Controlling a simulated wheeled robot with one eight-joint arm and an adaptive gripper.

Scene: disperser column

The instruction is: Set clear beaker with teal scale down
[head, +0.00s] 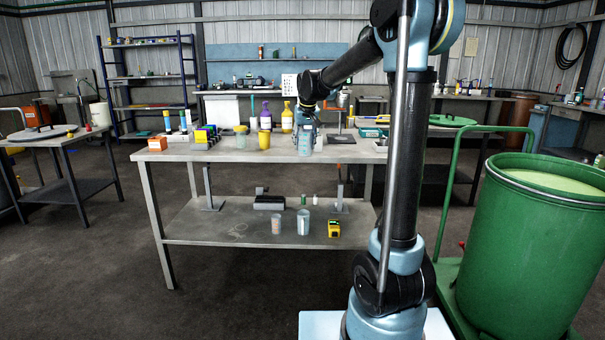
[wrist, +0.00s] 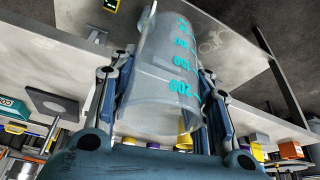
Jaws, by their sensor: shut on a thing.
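The clear beaker with teal scale (head: 305,143) looks upright in the head view, over the front part of the grey workbench (head: 270,157). In the wrist view the beaker (wrist: 172,60) shows its teal marks facing the camera. My gripper (wrist: 158,92) is shut on it, with one finger on each side. I cannot tell whether the beaker's base touches the benchtop.
Left of the beaker stand a yellow cup (head: 264,139), a clear beaker with yellow contents (head: 241,139) and an orange box (head: 157,143). A purple-capped bottle (head: 266,119) and a yellow bottle (head: 287,118) stand behind. A dark flat plate (head: 341,139) lies to the right.

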